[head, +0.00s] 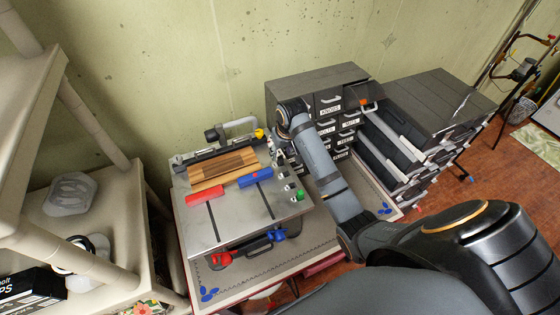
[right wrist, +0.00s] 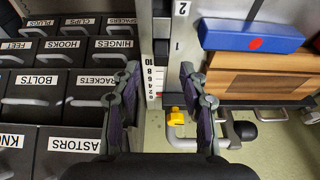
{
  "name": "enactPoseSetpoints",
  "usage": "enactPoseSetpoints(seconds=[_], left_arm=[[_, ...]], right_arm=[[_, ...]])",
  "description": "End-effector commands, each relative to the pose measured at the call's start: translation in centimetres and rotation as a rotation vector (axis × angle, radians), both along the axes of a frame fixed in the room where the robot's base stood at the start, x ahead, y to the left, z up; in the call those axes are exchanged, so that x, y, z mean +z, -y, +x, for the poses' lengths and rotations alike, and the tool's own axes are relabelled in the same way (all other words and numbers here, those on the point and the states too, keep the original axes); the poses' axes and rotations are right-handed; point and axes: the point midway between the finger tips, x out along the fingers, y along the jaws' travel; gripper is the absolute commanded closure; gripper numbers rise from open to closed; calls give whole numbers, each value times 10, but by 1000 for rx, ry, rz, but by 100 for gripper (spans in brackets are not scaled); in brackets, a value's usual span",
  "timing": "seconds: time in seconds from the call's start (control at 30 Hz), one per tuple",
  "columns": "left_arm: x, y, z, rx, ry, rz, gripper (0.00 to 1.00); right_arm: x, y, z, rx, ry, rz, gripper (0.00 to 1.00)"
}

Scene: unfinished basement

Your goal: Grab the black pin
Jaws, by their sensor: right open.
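No piece is clearly recognisable as the black pin. A small black knob (head: 212,134) stands at the back of the metal machine, left of its grey handle. A black round piece also shows by the handle in the right wrist view (right wrist: 246,130), right of my gripper. I cannot tell whether either is the pin. My right gripper (right wrist: 160,68) is open, with nothing between its fingers, above the gap between the drawers and the machine. In the head view the right gripper (head: 279,153) is partly hidden by my wrist. My left gripper is not in view.
The machine table (head: 232,215) carries a wooden board (head: 222,165), a red block (head: 205,194) and a blue block (head: 256,177). A yellow piece (right wrist: 180,116) sits near my gripper. A labelled drawer cabinet (head: 318,80) stands close on the right. Shelving is at left.

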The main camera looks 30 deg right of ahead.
Motion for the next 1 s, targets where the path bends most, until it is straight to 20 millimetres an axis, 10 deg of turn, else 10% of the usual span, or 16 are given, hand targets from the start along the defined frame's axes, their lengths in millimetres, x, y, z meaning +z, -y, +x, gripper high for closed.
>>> enactPoseSetpoints(seconds=[0.5,0.8,1.0], left_arm=[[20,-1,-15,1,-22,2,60],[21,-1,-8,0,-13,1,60],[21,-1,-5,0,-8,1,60]], right_arm=[[-42,-1,7,1,-2,0,57],[-42,-1,6,1,-2,0,97],[-42,-1,7,1,-1,0,100]])
